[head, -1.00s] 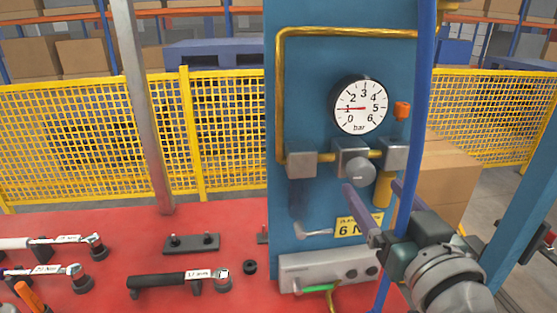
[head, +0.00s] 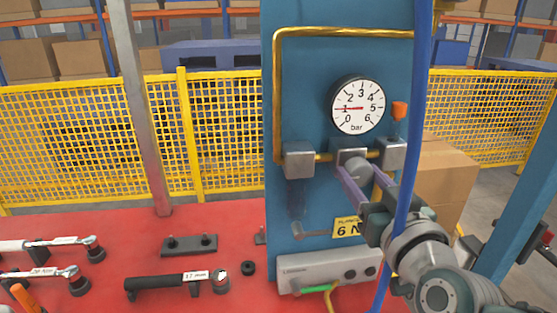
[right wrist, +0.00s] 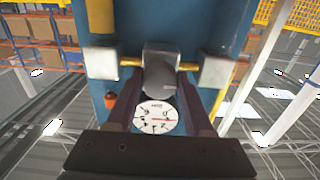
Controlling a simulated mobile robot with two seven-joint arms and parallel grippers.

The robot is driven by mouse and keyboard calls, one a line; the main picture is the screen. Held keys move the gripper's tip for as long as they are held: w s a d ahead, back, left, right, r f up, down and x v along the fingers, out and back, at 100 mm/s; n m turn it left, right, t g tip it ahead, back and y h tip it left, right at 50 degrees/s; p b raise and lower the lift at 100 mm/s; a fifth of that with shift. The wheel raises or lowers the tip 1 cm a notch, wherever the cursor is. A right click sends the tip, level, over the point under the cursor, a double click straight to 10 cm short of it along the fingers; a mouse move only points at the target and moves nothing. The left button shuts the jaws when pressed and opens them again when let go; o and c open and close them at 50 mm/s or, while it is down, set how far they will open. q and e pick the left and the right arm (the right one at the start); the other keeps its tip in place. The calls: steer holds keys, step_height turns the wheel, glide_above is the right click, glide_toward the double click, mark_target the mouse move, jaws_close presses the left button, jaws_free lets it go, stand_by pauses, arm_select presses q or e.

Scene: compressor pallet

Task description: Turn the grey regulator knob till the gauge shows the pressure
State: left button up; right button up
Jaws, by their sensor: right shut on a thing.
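The grey regulator knob (head: 355,167) sits on the front of the middle metal block on the blue panel. My right gripper (head: 360,176) has its fingers on both sides of the knob and is shut on it. In the right wrist view the knob (right wrist: 160,80) shows between the two fingers. The round white gauge (head: 358,106) is above the knob, with a red needle pointing left at about 1 bar. The gauge also shows upside down in the right wrist view (right wrist: 157,118). My left gripper is not in view.
A blue hose (head: 410,150) hangs in front of the panel, close to my right arm. An orange cap (head: 398,110) is right of the gauge. Torque wrenches (head: 165,282) lie on the red table (head: 120,225).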

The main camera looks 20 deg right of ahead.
jaws_close()
steer(key=shift+m, duration=0.3)
steer(key=m, duration=0.8)
steer(key=shift+b, duration=0.35)
steer(key=m, duration=0.4)
steer(key=shift+a+m+b, duration=0.1)
steer(key=shift+m+b, duration=0.2)
steer(key=shift+b, duration=0.1)
steer(key=shift+r+m+b, duration=0.1)
steer(key=shift+m+b, duration=0.3)
steer(key=shift+m, duration=1.8)
